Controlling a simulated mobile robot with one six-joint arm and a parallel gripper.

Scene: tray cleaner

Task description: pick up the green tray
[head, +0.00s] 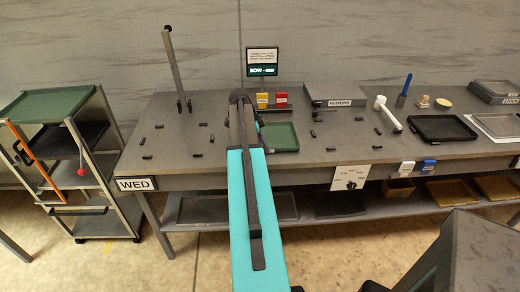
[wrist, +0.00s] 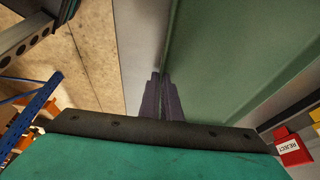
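A green tray (head: 281,137) lies on the grey work table, just right of my teal arm in the head view. It fills the right side of the wrist view as a large green surface (wrist: 255,50). My gripper (wrist: 163,76) shows there as two dark fingers close together, with the tray's rim running to the narrow gap between them. They look shut on that rim, though the contact is small in view. Another green tray (head: 50,105) sits on top of the left rack.
Yellow (head: 262,100) and red (head: 281,99) signs stand behind the tray. A grey box (head: 335,94), a white-handled tool (head: 388,113) and a black tray (head: 442,128) are to the right. Small black blocks dot the table. A post (head: 176,65) rises at back left.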

